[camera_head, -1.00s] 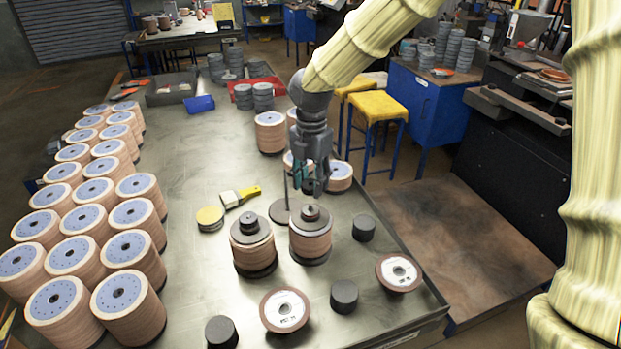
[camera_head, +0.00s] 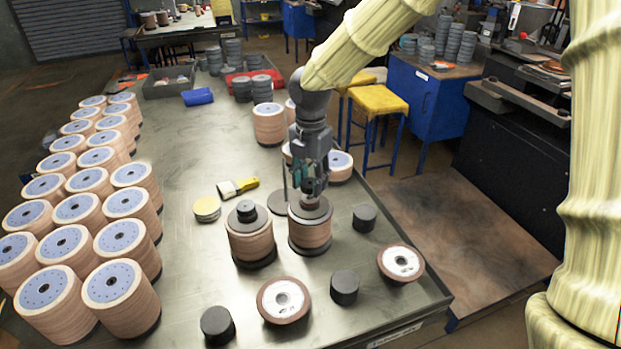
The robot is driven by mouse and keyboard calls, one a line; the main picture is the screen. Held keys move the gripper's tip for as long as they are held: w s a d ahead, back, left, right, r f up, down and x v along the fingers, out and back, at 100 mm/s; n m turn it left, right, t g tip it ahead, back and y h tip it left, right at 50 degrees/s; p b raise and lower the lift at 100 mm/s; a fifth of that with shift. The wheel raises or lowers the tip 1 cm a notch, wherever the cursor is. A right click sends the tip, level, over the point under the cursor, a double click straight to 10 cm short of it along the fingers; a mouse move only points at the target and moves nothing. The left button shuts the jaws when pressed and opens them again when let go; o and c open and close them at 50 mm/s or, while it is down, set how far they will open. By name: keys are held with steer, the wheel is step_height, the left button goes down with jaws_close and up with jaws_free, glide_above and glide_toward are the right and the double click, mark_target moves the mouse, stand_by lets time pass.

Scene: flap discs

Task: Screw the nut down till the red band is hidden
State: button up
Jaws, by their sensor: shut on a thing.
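A stack of flap discs (camera_head: 310,235) stands on the metal table, with a dark round plate (camera_head: 298,214) on top. A small dark nut (camera_head: 311,203) sits at the centre of that plate, on the stack's axis. My gripper (camera_head: 311,194) points down over this stack and is shut on the nut. The fingers hide much of the nut and the spindle. I cannot make out a red band at this size. A second, similar stack (camera_head: 250,243) stands just left, with a dark knob on its top plate.
Loose discs (camera_head: 283,300) and black cylinders (camera_head: 344,287) lie in front. A yellow-handled brush (camera_head: 238,187) and a round tin (camera_head: 206,209) lie to the left. Rows of tall disc stacks (camera_head: 120,295) fill the table's left side. A thin upright rod stands behind the gripped stack.

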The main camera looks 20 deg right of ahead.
steer(key=shift+f, duration=1.2)
stand_by(1.1)
steer(key=o, duration=1.1)
step_height(320, 180, up, 12)
steer(key=shift+c, duration=0.5)
